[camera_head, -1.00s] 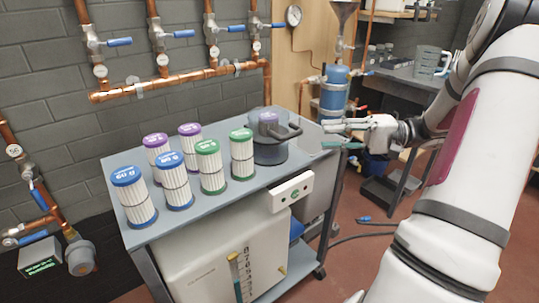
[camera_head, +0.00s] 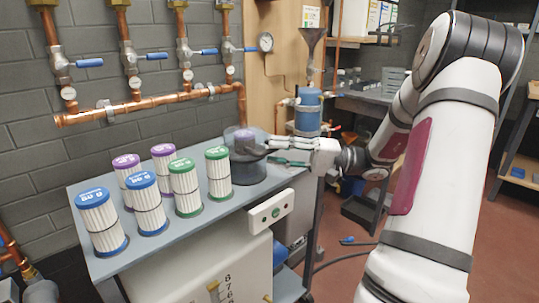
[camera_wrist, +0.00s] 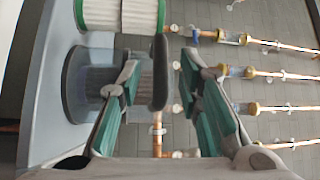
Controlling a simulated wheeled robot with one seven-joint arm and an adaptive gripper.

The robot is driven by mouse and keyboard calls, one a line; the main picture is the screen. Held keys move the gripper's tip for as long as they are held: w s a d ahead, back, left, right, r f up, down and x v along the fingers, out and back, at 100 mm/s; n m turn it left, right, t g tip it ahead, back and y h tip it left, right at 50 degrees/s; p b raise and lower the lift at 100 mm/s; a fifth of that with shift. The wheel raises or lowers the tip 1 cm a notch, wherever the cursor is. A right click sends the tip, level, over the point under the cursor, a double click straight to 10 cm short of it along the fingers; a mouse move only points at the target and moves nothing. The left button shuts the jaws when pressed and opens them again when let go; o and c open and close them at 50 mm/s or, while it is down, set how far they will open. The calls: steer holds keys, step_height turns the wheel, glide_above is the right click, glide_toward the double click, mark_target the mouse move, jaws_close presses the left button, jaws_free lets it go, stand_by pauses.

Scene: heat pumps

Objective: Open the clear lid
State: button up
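The clear lid (camera_head: 238,140) is a smoky see-through cover on a round dark base at the right end of the cart top. The lid looks closed.
Several white filters with blue (camera_head: 142,182), purple (camera_head: 126,162) and green (camera_head: 218,155) caps stand on the cart top (camera_head: 235,205) left of the lid. Copper pipes (camera_head: 150,104) with blue-handled valves line the wall behind. A blue tank (camera_head: 307,112) stands behind the gripper.

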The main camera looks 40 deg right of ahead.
mark_target(248, 143)
steer(key=shift+x, duration=1.2)
jaws_close()
steer(key=shift+r, duration=0.15)
